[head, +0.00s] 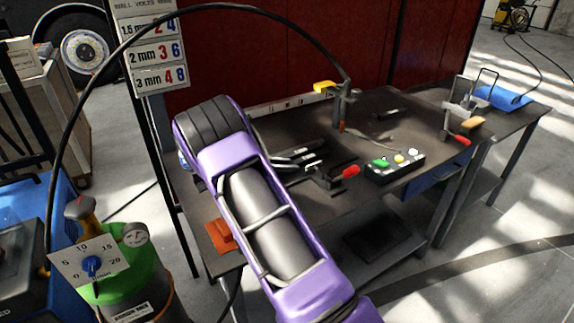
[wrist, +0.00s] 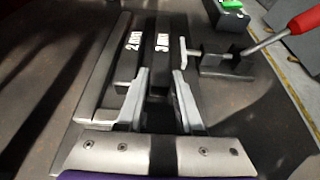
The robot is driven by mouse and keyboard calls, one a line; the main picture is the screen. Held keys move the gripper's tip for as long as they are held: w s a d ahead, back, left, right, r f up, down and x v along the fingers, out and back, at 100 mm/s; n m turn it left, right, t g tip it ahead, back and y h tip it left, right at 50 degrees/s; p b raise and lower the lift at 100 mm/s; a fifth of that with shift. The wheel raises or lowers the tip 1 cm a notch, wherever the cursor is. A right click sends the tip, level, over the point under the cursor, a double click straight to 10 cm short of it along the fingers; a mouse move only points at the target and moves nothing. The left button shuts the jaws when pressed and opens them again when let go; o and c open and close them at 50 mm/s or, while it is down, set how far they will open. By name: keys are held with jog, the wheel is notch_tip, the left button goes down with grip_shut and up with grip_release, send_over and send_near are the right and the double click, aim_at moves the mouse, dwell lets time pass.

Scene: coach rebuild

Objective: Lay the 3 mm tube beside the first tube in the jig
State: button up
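In the wrist view, the 3 mm tube (wrist: 163,50) is a dark square bar with a white 3 MM mark. It lies almost parallel to the 2 mm tube (wrist: 130,55) on its left, with a narrow dark gap between them. My gripper (wrist: 161,75) has one finger on each side of the 3 mm tube's near part, close against it. The jig (wrist: 98,75) shows as a dark rail left of the tubes. In the head view, my purple arm hides the gripper and part of the jig; whether the tube rests fully down is unclear.
A red-handled clamp (wrist: 228,55) stands right of the tubes, also seen in the head view (head: 350,171). A torch-like tool (head: 342,105) stands behind. The right of the bench (head: 425,115) has some bare surface.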

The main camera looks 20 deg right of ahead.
jog(key=shift+r, duration=0.1)
jog(key=shift+r, duration=0.25)
jog(key=v, duration=1.2)
jog(key=shift+p, duration=0.3)
